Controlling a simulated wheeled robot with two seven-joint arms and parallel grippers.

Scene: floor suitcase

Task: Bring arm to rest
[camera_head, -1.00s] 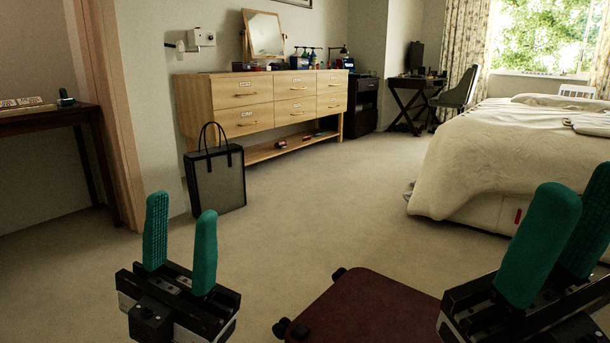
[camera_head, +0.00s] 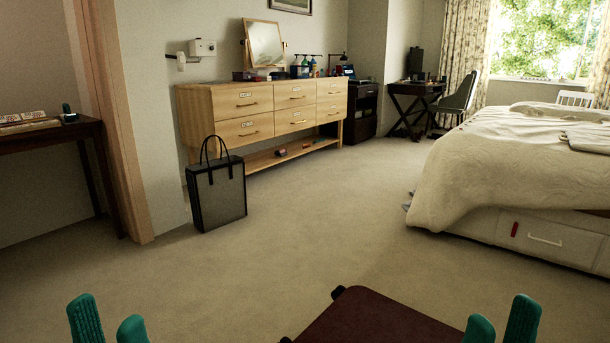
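My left gripper (camera_head: 108,325) shows only its teal fingertips at the bottom left edge. The two fingertips stand apart with nothing visible between them. My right gripper (camera_head: 502,322) shows only its teal fingertips at the bottom right, also apart with nothing visible between them. The lower parts of both grippers are below the frame. A dark red suitcase (camera_head: 375,322) lies on the floor at the bottom centre, between the two grippers, and is partly cut off. The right fingertips overlap its right side in the picture.
A black and grey tote bag (camera_head: 217,195) stands on the floor by the wooden dresser (camera_head: 270,110). A bed (camera_head: 530,165) with a drawer is at the right. A dark table (camera_head: 60,130) is at the left. The carpet (camera_head: 310,225) between is clear.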

